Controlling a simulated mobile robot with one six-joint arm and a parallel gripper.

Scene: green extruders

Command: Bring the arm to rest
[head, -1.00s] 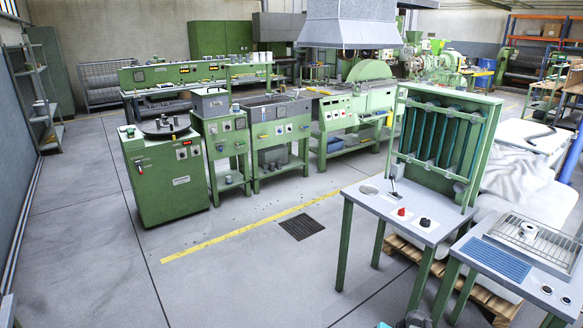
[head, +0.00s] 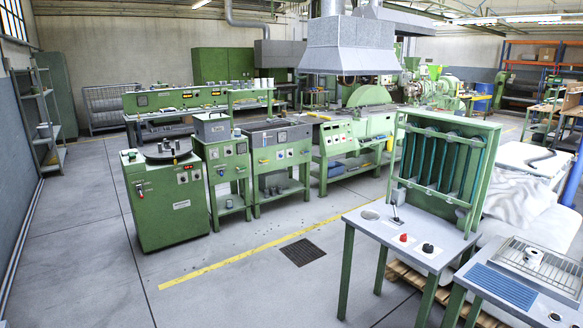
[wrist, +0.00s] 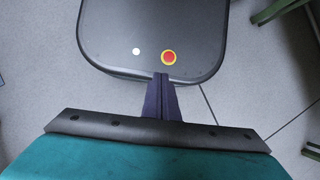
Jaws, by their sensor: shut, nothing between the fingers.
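My gripper (wrist: 161,78) shows in the wrist view, with its two dark fingers together and nothing between them. It points over the rounded dark top of my own base, which carries a red button with a yellow ring and a small white dot. The fingertips appear just below the red button in the picture; I cannot tell the height between them. My arm and gripper are not visible in the head view.
A green-legged bench (head: 368,226) with an upright green rack (head: 489,127) stands at the right, beside a second bench (head: 537,302). A green cabinet (head: 170,212) and other machines stand farther back. Open grey floor (head: 245,290) lies at front left and middle.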

